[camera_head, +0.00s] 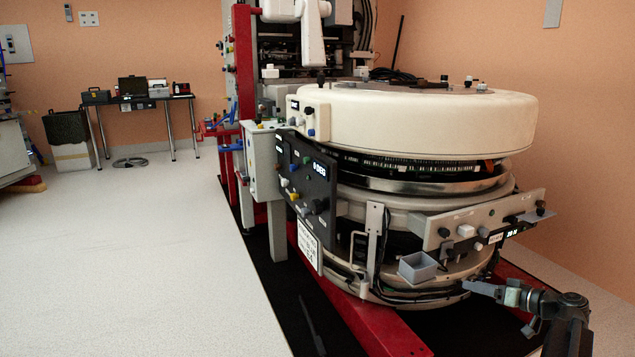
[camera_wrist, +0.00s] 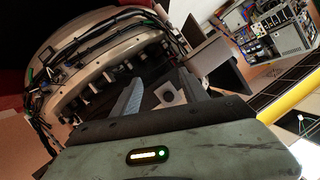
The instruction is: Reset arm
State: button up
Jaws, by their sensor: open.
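My arm reaches in from the lower right of the head view. My gripper (camera_head: 474,288) points left, close to the lower front of the large round cream machine (camera_head: 420,120). In the wrist view my gripper (camera_wrist: 168,92) is open, with a pale ridged finger on the left and a darker one on the right. I see nothing held in it. A small grey part with a round dark hole (camera_wrist: 168,95) shows between the fingers. I cannot tell whether the fingertips touch the machine.
A small grey open box (camera_head: 417,267) is mounted on the machine's front, left of my gripper. A grey control bar (camera_head: 480,222) juts out above it. Red base beams (camera_head: 365,318) lie below. Pale floor (camera_head: 130,260) is clear at left; a table (camera_head: 150,99) stands far back.

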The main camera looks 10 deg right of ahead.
jog(key=w+a+f+g, duration=0.1)
jog(key=a+f+g, duration=0.35)
jog(key=a, duration=0.75)
jog(key=w+a+f+g, duration=0.1)
jog(key=a+f+g, duration=0.35)
jog(key=a, duration=0.75)
jog(key=s+a+f+g+h, duration=0.2)
jog(key=s+a+f+h, duration=0.15)
jog(key=a, duration=0.55)
jog(key=s+a+f+g+h, duration=0.1)
jog(key=s+a+f+h, duration=0.25)
jog(key=a, duration=0.55)
jog(key=s+r+g+p, duration=0.1)
jog(key=s+r+p, duration=0.2)
jog(key=r+p, duration=5.2)
jog(key=shift+p, duration=0.5)
jog(key=shift+s+a, duration=0.1)
